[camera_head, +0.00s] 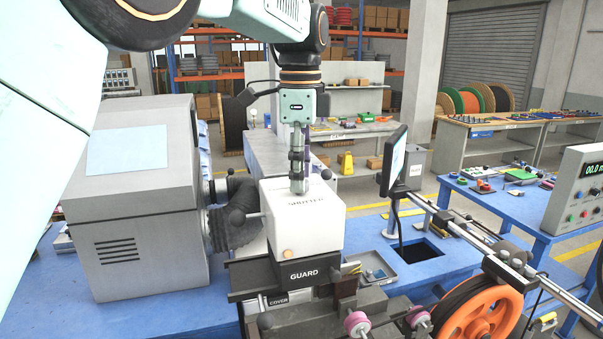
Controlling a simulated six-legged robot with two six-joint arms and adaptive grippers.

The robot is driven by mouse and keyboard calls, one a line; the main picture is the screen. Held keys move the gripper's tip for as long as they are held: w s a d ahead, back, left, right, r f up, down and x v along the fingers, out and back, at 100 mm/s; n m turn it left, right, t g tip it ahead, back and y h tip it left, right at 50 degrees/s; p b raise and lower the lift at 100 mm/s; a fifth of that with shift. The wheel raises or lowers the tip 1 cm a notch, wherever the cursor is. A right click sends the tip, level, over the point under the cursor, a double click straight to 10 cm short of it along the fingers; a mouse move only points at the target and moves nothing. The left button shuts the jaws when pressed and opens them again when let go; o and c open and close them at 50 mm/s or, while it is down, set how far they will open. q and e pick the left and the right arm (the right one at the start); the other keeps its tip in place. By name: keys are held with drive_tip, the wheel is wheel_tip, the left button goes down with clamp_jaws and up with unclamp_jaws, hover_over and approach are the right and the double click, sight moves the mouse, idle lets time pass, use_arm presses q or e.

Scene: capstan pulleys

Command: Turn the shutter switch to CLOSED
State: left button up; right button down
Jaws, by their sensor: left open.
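A white box (325,230) lettered SHUTTER on top stands on the machine at the picture's middle. My left gripper (298,186) points straight down at the top of this box, just behind the lettering. It is seen edge-on, one finger in front of the other, and is open. Its fingertips are at or very near the box top; I cannot tell whether they touch it. The shutter switch is not clearly seen; the fingers cover that spot. No CLOSED marking can be read. My right gripper is not in view.
A grey cabinet (145,240) with a black bellows (236,212) stands left of the box. A black GUARD block (300,274) is below it. A monitor (393,160) stands right, with an orange pulley (485,318) at front right. Space above the box's right side is clear.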

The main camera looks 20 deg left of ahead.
use_arm(q)
drive_tip(key=shift+w+a+f, duration=0.1)
drive_tip(key=shift+w+f, duration=0.35)
drive_tip(key=shift+f, duration=0.25)
drive_tip(key=shift+s+r, duration=0.3)
drive_tip(key=shift+s, duration=0.6)
drive_tip(key=shift+c, duration=0.7)
drive_tip(key=shift+w+f, duration=0.25)
drive_tip(key=shift+w, duration=0.5)
drive_tip(key=c, duration=0.6)
drive_tip(key=shift+s+r, duration=0.2)
drive_tip(key=shift+s, duration=0.15)
drive_tip(key=c, duration=0.3)
drive_tip(key=shift+w, duration=0.2)
clamp_jaws()
drive_tip(key=shift+s, duration=0.1)
